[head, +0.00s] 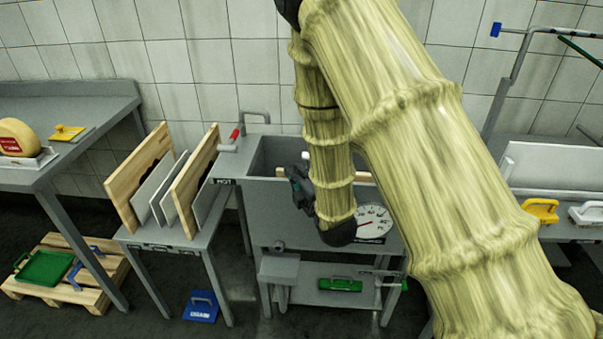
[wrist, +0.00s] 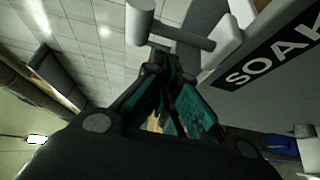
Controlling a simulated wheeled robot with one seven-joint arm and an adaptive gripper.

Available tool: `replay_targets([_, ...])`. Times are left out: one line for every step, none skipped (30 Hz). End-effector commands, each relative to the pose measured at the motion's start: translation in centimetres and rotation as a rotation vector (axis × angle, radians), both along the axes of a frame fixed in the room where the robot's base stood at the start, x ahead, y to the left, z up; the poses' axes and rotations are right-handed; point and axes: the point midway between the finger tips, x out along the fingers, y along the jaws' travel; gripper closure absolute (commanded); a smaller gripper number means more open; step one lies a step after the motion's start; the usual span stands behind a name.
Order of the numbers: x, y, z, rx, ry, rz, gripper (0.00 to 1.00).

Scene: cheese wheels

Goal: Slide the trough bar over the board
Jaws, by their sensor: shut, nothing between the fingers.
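The grey steel trough (head: 262,160) stands mid-picture in the head view, partly hidden by my arm. A strip of pale wood (head: 281,172), perhaps the board, shows at its front beside my gripper. My gripper (head: 298,187), dark with teal pads, is at the trough's front side. In the wrist view its fingers (wrist: 158,62) are together and hold nothing. A pale grey bar with a round end piece (wrist: 180,35), perhaps the trough bar, lies just beyond the fingertips. I cannot tell whether they touch it. Most of the trough's inside is hidden.
A rack with wooden and grey boards (head: 140,190) stands left of the trough. A red-handled tap (head: 235,134) is at its left rim, and a dial (head: 372,220) is on its front. A SOAK label (wrist: 270,62) is close by in the wrist view.

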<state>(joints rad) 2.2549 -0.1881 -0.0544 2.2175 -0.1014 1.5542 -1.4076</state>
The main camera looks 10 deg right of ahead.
Motion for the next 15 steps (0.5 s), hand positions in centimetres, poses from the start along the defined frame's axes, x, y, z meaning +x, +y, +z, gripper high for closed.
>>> replay_targets([0.0,0.8,0.0,-0.001,-0.001,0.003,1.0])
replay_targets([0.1,1.2,0.0,-0.001,-0.001,0.003,1.0])
replay_targets([0.1,1.7,-0.1,-0.001,-0.001,0.002,1.0])
replay_targets([0.1,2.1,-0.1,-0.001,0.0,0.002,1.0])
replay_targets([-0.4,1.9,-0.2,-0.001,0.002,-0.001,1.0])
replay_targets([-1.1,1.7,-0.2,-0.002,0.002,-0.001,1.0])
replay_targets([-1.6,1.6,-0.3,-0.003,0.003,-0.001,1.0])
replay_targets([-2.1,1.5,-0.3,-0.002,0.003,-0.001,1.0])
replay_targets([-2.7,1.3,-0.2,-0.001,0.002,-0.001,1.0])
replay_targets([-3.3,1.2,-0.3,-0.002,0.003,-0.001,1.0])
replay_targets([-3.7,1.1,-0.3,-0.002,0.003,-0.001,1.0])
replay_targets([-4.4,0.9,-0.2,-0.001,0.002,-0.001,1.0])
replay_targets([-4.9,0.8,-0.2,-0.001,0.002,-0.002,1.0])
replay_targets([-5.4,0.7,-0.2,-0.002,0.003,-0.001,1.0])
replay_targets([-6.1,0.6,-0.2,-0.002,0.002,-0.001,1.0])
